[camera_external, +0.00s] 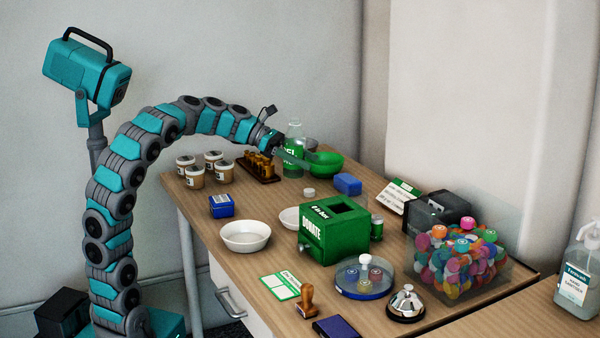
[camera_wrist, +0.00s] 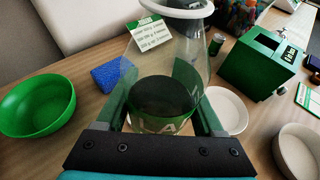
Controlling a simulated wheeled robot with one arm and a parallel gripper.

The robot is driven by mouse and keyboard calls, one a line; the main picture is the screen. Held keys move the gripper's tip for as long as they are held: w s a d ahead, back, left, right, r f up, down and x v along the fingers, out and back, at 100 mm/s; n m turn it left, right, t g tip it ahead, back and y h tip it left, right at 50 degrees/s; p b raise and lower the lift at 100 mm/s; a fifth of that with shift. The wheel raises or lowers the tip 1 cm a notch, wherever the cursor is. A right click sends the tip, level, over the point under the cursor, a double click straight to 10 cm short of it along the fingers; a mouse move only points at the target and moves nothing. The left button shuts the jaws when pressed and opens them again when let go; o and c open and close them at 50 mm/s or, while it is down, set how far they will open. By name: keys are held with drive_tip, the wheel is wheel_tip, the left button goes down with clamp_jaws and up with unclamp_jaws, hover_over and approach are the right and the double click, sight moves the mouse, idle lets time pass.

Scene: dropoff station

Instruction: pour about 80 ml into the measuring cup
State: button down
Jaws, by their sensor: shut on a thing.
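My gripper (camera_external: 285,153) is shut on a clear bottle (camera_external: 294,135) with a green label, near the back left of the table. The bottle looks upright; I cannot tell whether its base touches the table. In the wrist view the bottle (camera_wrist: 160,60) fills the space between my fingers (camera_wrist: 165,115), with a dark area low inside and a pale ring at its top. I cannot make out a measuring cup for certain in either view. A dark grey round rim (camera_external: 311,144) shows behind the bottle, mostly hidden.
A green bowl (camera_external: 328,160) stands close right of the bottle. Left are a rack of small brown bottles (camera_external: 259,167) and several lidded cups (camera_external: 195,178). A white cap (camera_external: 309,192), blue block (camera_external: 348,184), green donation box (camera_external: 333,228) and white bowl (camera_external: 245,236) stand nearer.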

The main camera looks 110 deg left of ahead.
drive_tip(key=b+x, duration=0.1)
drive_tip(key=x, duration=0.2)
drive_tip(key=r+b+x, duration=0.1)
drive_tip(key=x, duration=0.3)
drive_tip(key=b+x, duration=0.1)
drive_tip(key=x, duration=0.3)
drive_tip(key=shift+w+a+r, duration=0.35)
drive_tip(key=shift+w+r, duration=0.05)
drive_tip(key=shift+w, duration=0.45)
drive_tip(key=shift+r, duration=0.15)
